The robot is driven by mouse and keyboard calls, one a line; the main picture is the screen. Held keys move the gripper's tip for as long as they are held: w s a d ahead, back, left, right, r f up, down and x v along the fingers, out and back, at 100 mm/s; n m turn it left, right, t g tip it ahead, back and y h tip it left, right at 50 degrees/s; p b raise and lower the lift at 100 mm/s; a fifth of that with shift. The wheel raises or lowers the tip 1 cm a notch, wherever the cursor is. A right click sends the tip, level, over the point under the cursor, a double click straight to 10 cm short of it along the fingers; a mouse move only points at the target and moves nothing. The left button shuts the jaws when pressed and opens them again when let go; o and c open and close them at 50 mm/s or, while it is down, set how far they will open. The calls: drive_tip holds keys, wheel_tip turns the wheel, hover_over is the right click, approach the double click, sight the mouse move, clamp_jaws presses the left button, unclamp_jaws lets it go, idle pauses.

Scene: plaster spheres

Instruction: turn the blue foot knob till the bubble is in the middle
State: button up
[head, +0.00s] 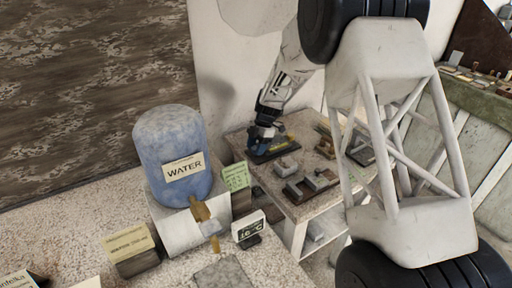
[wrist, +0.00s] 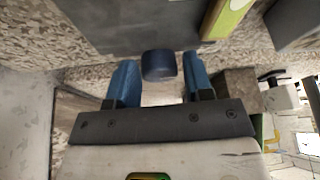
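The dark blue foot knob (wrist: 159,66) shows in the wrist view at the edge of a dark grey plate (wrist: 120,25). My gripper (wrist: 161,74) has two blue fingers standing apart, one on each side of the knob, with a visible gap on both sides. A yellow-green level vial (wrist: 228,16) lies on the plate, cut off by the top edge; I cannot make out its bubble. In the head view my gripper (head: 262,139) is low over the plate (head: 260,157) on the small table, and the knob is hidden there.
The speckled small table (head: 300,209) also holds several grey and brown blocks (head: 314,181). A blue water tank (head: 172,140), a green note (head: 236,177) and a small display (head: 249,228) stand left of it. A grey block (wrist: 296,22) is at the wrist view's upper right.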

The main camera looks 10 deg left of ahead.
drive_tip(key=c, duration=0.6)
drive_tip(key=shift+m+t+y, duration=0.6)
drive_tip(key=shift+m+y, duration=0.1)
drive_tip(key=shift+m, duration=1.6)
drive_tip(key=o, duration=0.9)
drive_tip(key=shift+d, duration=0.1)
drive_tip(key=shift+v, duration=3.9)
drive_tip(key=shift+s, duration=0.1)
